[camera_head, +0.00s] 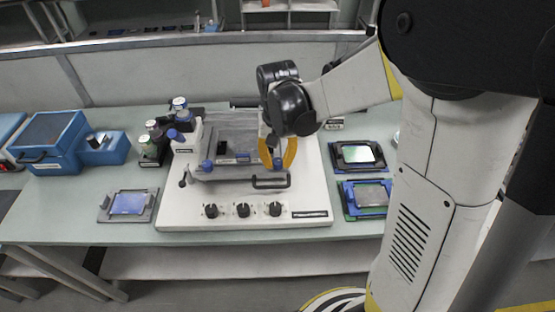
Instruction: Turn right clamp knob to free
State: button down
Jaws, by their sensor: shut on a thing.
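The white test fixture (178,214) stands on the table, with a grey clamp plate on top. The right clamp knob (277,163) is a small blue knob at the right front of that plate. My gripper (273,146) comes down onto it from above and is shut on it; the fingertips are small and partly hidden by the wrist. The exact angle of the knob is too small to tell. The left clamp knob (207,165), also blue, is at the plate's left front and stands free.
Three black dials (243,210) and a black handle (271,182) are on the fixture's front. Framed boards (357,155) lie at right, another (127,204) at front left.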

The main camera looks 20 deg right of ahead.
aim_at(277, 162)
jog(key=shift+s+m, duration=0.1)
jog(key=shift+m, duration=1.4)
jog(key=c, duration=1.2)
grip_release()
jog(key=shift+o, duration=0.2)
notch_tip(277, 162, up, 12)
